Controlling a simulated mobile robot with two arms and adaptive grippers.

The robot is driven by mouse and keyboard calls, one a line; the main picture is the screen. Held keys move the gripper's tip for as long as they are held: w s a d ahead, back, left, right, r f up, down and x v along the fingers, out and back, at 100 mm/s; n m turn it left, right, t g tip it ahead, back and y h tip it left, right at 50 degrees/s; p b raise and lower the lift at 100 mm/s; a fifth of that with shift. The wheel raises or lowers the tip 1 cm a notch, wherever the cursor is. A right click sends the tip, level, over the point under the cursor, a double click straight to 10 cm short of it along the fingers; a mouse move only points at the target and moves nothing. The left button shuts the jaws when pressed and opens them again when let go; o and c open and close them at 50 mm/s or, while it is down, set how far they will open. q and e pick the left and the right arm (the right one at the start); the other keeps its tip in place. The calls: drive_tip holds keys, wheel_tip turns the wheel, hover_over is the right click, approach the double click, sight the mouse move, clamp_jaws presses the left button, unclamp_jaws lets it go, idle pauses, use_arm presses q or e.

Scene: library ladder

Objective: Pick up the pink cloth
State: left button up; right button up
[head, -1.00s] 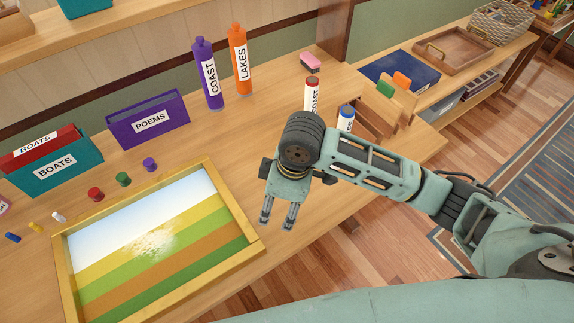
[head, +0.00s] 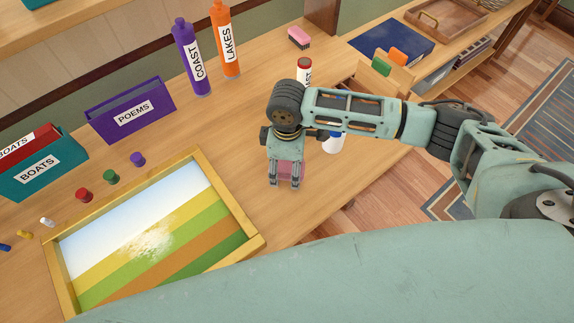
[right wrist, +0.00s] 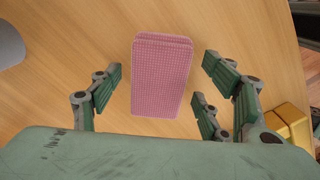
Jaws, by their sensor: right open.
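The pink cloth (right wrist: 161,80) lies folded on the wooden table, seen whole between the open fingers in the right wrist view. In the head view the pink cloth (head: 291,171) shows only partly behind the fingers. My right gripper (head: 285,186) is open and empty, pointing down at the cloth; it also fills the lower part of the right wrist view (right wrist: 160,103). The fingers stand to either side of the cloth in the picture, and I see no contact. My left gripper is not in view.
A framed striped picture (head: 252,240) lies left of my right gripper. A white bottle with a blue cap (head: 333,143) stands close on the right, partly hidden. A red-capped bottle (head: 304,72) and a pink eraser-like block (head: 299,37) are behind. Purple (head: 193,60) and orange (head: 226,42) bottles stand farther back.

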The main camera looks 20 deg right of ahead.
sight(287, 164)
drive_tip(key=shift+f, duration=0.2)
drive_tip(key=c, duration=0.8)
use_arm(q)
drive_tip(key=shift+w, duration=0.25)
use_arm(e)
drive_tip(key=c, duration=0.5)
drive_tip(key=shift+c, duration=0.2)
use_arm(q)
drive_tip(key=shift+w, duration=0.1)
use_arm(e)
drive_tip(key=shift+r, duration=0.15)
wheel_tip(287, 164, up, 4)
drive_tip(key=shift+w+r+b, duration=0.1)
drive_tip(key=shift+b, duration=0.2)
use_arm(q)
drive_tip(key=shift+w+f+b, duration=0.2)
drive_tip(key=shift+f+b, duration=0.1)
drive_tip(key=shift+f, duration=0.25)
use_arm(e)
drive_tip(key=s+d+r, duration=0.6)
drive_tip(key=s+d, duration=0.2)
drive_tip(key=shift+d+r, duration=0.25)
drive_tip(key=shift+r, duration=0.05)
